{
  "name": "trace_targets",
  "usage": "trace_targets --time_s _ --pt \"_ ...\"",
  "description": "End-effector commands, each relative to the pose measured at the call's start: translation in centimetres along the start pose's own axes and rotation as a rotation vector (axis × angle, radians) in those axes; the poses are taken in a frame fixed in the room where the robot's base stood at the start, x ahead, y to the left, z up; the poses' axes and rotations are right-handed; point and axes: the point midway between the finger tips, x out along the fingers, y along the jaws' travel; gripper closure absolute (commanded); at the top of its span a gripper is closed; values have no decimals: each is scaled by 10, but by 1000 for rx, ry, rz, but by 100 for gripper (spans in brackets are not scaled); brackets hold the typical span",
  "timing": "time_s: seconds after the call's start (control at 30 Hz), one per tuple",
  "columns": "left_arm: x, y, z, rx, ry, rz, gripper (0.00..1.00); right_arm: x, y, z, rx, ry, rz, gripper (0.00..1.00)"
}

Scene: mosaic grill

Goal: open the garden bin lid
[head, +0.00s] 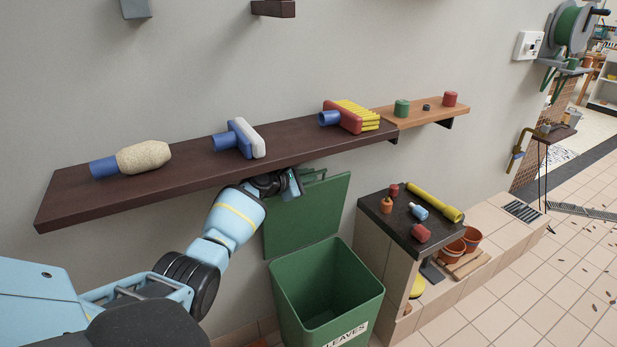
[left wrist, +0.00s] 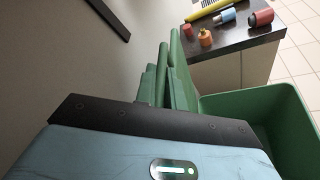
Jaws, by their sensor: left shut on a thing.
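The green garden bin (head: 327,300), labelled LEAVES, stands against the wall below the dark shelf, and its open inside shows. Its green lid (head: 312,220) stands raised, nearly upright, at the back of the bin by the wall. My left gripper (head: 292,184) is at the lid's upper edge, just under the shelf, shut on the lid; the exact contact is partly hidden. In the left wrist view the lid (left wrist: 178,80) shows nearly edge-on beyond the gripper body, and the bin's rim (left wrist: 245,97) is at the right. My right gripper is not in view.
The dark shelf (head: 75,197) with several brushes runs close above my left gripper. A dark-topped counter (head: 393,222) with small items stands right of the bin. Flower pots (head: 452,250) sit on the low ledge beyond. Tiled floor at right is mostly clear.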

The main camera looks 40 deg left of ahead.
Motion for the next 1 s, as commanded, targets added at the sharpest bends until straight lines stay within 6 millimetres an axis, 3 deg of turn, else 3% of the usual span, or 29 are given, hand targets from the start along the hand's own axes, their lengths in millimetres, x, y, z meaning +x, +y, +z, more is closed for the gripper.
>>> trace_targets --time_s 0.07,0.1,0.23,0.67,1.0 --pt "0 0 -1 1 2 1 100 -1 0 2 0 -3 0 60" --pt "0 0 -1 1 2 1 84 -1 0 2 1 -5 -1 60" --pt "0 0 -1 2 2 0 67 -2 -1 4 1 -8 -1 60" --pt "-7 0 0 3 1 -1 67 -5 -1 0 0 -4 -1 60" --pt "-50 -3 -3 3 1 1 67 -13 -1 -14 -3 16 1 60"
